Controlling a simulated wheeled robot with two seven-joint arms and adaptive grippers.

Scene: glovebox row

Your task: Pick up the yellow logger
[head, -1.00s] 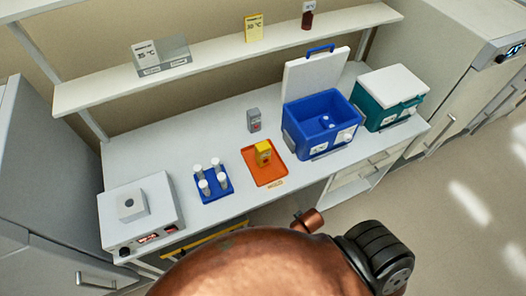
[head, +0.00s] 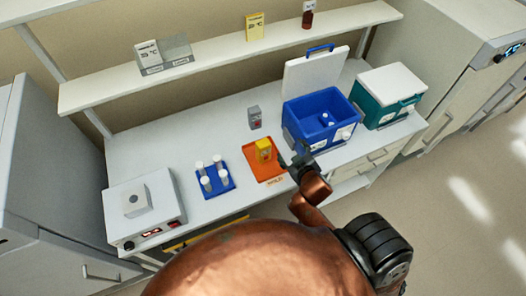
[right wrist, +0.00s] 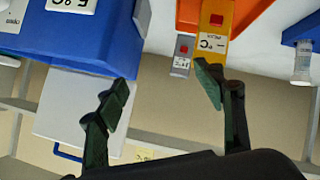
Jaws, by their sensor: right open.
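The yellow logger (head: 264,150) stands upright on an orange tray (head: 262,173) on the bench. In the right wrist view the logger (right wrist: 215,30) shows near the top, with a red square and a label on its face. My right gripper (head: 297,162) is at the right side of the tray, beside the logger. In the right wrist view its two fingers (right wrist: 160,95) are wide apart with nothing between them; the logger is close to the right-hand finger. I cannot tell whether they touch. My left gripper is not in view.
A grey logger (head: 254,117) stands behind the tray. A blue rack (head: 218,188) with several white-capped vials is left of it. An open blue cooler (head: 300,135) stands close behind my right gripper, and a closed teal cooler (head: 380,108) farther right. A shelf (head: 225,55) runs above.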

